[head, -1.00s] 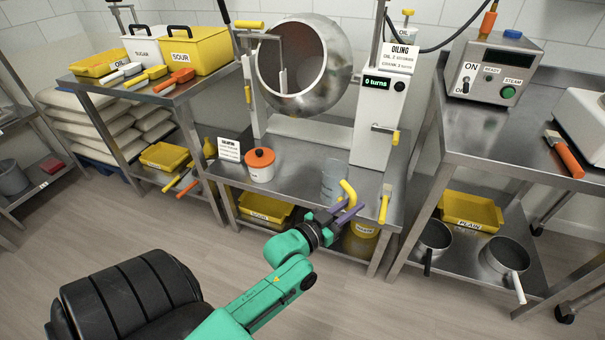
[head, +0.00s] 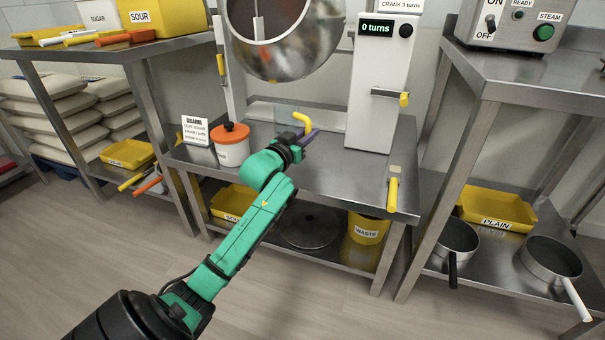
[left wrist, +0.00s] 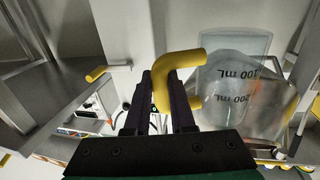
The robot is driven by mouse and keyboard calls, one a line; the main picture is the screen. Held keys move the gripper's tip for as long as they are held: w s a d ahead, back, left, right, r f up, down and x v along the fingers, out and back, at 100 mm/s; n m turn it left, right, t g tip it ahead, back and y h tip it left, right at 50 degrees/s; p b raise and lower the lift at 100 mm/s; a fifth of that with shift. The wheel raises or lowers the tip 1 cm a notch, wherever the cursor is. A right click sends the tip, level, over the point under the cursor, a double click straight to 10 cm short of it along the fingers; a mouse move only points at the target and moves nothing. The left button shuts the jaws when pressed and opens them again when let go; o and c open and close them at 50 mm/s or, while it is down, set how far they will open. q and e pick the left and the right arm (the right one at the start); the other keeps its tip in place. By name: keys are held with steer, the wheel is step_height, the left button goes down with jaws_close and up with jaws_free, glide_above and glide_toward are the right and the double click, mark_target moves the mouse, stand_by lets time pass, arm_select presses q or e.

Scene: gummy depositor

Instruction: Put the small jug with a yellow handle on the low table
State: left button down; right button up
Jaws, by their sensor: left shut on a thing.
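The small clear jug (head: 289,119) with a yellow handle (head: 305,121) is over the low steel table (head: 350,182), below the drum. My left gripper (head: 304,138) is shut on the yellow handle. In the left wrist view the jug (left wrist: 238,60) shows 100 mL and 200 mL marks, and its handle (left wrist: 180,64) is between my left gripper's dark fingers (left wrist: 160,85). The jug is partly hidden by the gripper in the head view. I cannot tell whether its base touches the tabletop. My right gripper is not in view.
A steel drum (head: 285,45) hangs above the table. A white crank machine (head: 380,90) stands to the jug's right. An orange-lidded pot (head: 232,147) and a sign card (head: 196,131) stand to its left. A yellow-handled tool (head: 393,190) is at the right edge. The front middle is bare.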

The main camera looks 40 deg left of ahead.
arm_select(q)
step_height(320, 180, down, 12)
steer(key=b, duration=0.4)
steer(key=shift+r, duration=0.4)
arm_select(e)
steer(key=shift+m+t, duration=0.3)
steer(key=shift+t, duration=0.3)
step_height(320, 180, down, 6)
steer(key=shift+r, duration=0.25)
arm_select(q)
steer(key=c, duration=0.8)
jaws_free()
steer(key=shift+o, duration=0.2)
